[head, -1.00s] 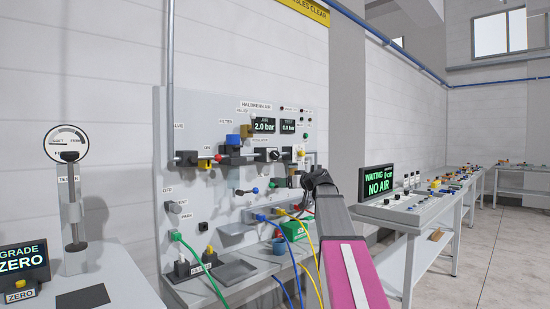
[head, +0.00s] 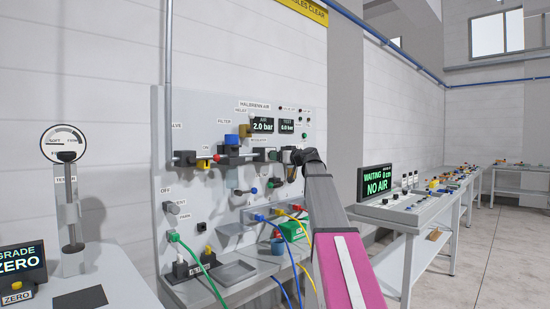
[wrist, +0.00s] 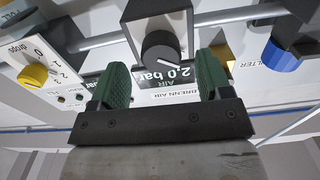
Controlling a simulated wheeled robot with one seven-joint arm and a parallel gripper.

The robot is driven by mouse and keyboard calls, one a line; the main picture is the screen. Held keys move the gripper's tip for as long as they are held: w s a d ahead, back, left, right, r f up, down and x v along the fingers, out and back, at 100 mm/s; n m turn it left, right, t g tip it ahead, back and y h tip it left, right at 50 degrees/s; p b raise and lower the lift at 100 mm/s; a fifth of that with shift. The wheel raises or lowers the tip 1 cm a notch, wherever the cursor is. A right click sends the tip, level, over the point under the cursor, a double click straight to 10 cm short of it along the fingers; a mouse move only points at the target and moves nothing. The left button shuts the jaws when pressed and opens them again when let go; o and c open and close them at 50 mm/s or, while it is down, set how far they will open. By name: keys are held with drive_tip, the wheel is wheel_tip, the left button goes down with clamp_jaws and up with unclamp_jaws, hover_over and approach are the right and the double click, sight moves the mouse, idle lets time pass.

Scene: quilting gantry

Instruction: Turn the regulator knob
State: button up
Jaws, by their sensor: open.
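The regulator knob (wrist: 160,52) is a round black knob with a white pointer line, on a grey block, in the upper middle of the wrist view, which is upside down. My gripper (wrist: 164,66) is open, with its two green fingers on either side of the knob's outline. I cannot tell whether they touch it or stop short of it. In the head view my gripper (head: 290,156) is a dark shape at the panel, by the regulator, and it partly hides that area. The air display (head: 262,125) reads 2.0 bar.
The test display (head: 287,127) reads 0.0 bar. A blue filter knob (wrist: 282,55) and a yellow dial knob (wrist: 33,76) flank the regulator. Coloured hoses hang below the panel. A console screen (head: 376,183) at right says NO AIR.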

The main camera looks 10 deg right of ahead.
drive_tip(key=x, duration=0.3)
drive_tip(key=shift+w+a, duration=0.1)
drive_tip(key=shift+w, duration=0.05)
drive_tip(key=c, duration=0.9)
drive_tip(key=shift+m, duration=0.3)
